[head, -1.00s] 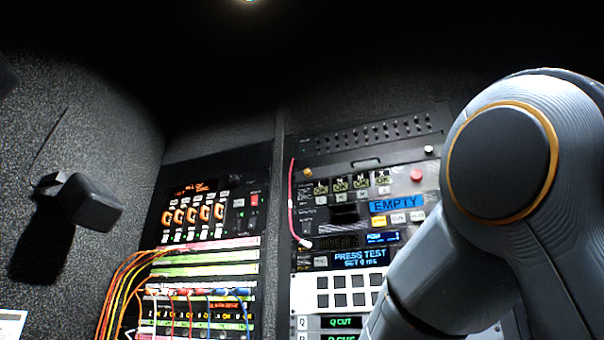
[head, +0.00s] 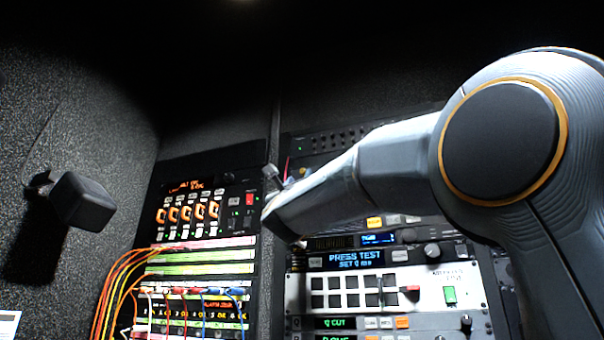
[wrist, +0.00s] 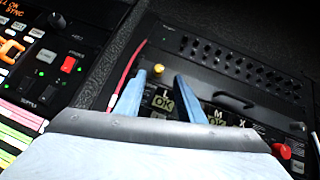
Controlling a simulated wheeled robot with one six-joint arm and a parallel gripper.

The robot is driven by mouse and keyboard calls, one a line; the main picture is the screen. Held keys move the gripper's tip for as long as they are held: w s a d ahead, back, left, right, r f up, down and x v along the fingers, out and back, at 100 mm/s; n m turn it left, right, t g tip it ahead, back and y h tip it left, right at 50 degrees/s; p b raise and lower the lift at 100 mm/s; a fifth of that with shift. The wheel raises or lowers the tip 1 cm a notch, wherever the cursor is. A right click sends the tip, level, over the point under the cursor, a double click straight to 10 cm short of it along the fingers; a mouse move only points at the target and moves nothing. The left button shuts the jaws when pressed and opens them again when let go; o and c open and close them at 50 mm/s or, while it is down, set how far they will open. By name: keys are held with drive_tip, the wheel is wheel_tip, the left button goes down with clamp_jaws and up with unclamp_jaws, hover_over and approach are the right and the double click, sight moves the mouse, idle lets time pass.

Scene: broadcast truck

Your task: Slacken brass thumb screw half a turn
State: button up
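The brass thumb screw (wrist: 158,69) is a small yellow knob on the black panel in the wrist view. It appears just beyond and between the fingertips of my gripper (wrist: 160,77). The two pale blue fingers are apart with nothing held between them. I cannot tell the gap in depth from fingertips to screw.
A red cable (wrist: 127,66) runs just left of the fingers. A red button (wrist: 281,151) and small OK displays (wrist: 162,103) are on the same panel. Orange cables (head: 118,282) hang at the left rack. A black wall-mounted box (head: 82,201) juts out at left.

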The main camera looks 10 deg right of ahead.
sight(302, 171)
drive_tip(key=shift+p+x, duration=2.5)
drive_tip(key=shift+x, duration=1.2)
drive_tip(key=shift+w, duration=0.1)
clamp_jaws()
